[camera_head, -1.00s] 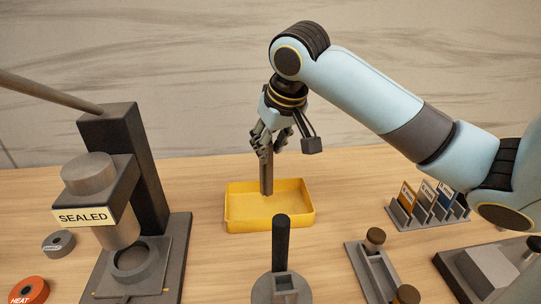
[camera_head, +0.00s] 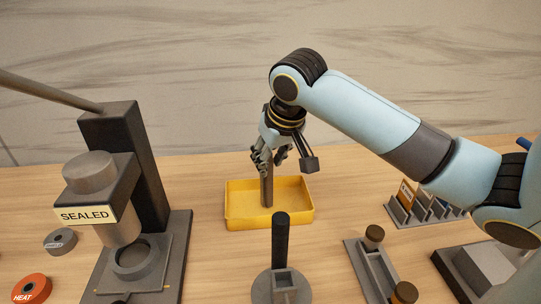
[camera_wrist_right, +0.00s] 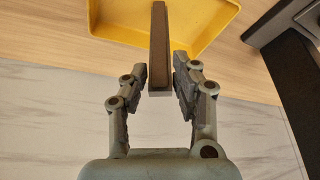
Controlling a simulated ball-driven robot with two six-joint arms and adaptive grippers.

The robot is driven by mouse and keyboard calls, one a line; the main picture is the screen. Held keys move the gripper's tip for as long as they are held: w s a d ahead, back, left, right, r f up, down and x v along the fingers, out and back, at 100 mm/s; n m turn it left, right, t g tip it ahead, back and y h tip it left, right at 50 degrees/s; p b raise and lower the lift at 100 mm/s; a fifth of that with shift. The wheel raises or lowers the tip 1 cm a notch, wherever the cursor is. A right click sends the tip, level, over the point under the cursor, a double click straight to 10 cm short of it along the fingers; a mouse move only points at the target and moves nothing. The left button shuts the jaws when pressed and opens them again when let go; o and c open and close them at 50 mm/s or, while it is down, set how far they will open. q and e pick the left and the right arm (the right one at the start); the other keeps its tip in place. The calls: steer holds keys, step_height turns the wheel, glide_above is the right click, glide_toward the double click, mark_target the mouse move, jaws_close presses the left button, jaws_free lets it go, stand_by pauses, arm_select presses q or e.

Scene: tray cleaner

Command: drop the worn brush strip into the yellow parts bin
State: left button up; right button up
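The worn brush strip (camera_head: 267,190) is a narrow dark brown bar. It hangs upright from my right gripper (camera_head: 266,167), with its lower end inside the yellow parts bin (camera_head: 234,213). I cannot tell whether that end touches the bin floor. In the right wrist view the strip (camera_wrist_right: 159,50) lies between the two fingers of the gripper (camera_wrist_right: 159,72), and the yellow bin (camera_wrist_right: 110,20) is beyond it. Apart from the strip, the bin looks empty. My left gripper is out of view.
A dark sealing stand labelled SEALED (camera_head: 83,215) is on the left. A grey holder with an upright black handle (camera_head: 281,240) stands in front of the bin. A slotted tray (camera_head: 372,270), a card rack (camera_head: 425,215) and a grey block (camera_head: 484,268) are to the right.

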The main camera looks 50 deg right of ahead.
steer(key=o, duration=0.4)
steer(key=shift+c, duration=0.2)
steer(key=shift+r, duration=0.35)
steer(key=v, duration=1.2)
steer(key=shift+r+p, duration=0.25)
steer(key=shift+p, duration=0.05)
steer(key=shift+a, duration=0.1)
